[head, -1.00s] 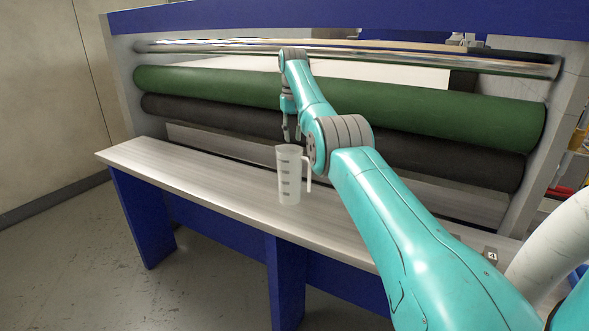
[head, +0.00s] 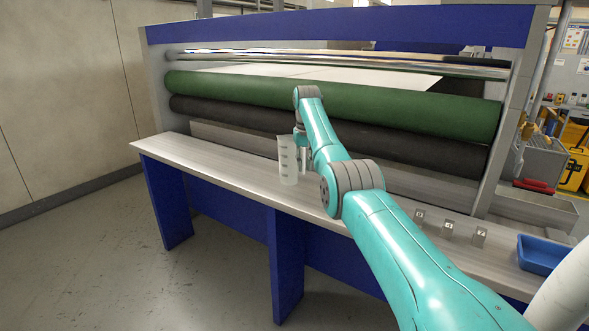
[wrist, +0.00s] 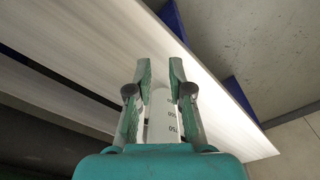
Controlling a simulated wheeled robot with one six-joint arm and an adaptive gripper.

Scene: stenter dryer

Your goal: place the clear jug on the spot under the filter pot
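The clear jug (head: 287,162) is upright, with dark scale marks, over the grey bench, near its front edge above the middle leg. I cannot tell if its base touches the bench. My gripper (head: 302,142) is at the jug's upper right side in the head view, its fingers mostly hidden by my arm and the jug. In the wrist view my gripper (wrist: 161,72) has one finger on each side of the jug (wrist: 162,118); I cannot tell whether the pads press on it. The jug's handle is hidden. I make out no filter pot or spot under it.
The long grey bench (head: 222,168) runs before green (head: 250,93) and black (head: 235,118) rollers. Several small metal numbered tags (head: 448,227) and a blue tray (head: 540,254) are at the bench's right. The bench left of the jug is clear.

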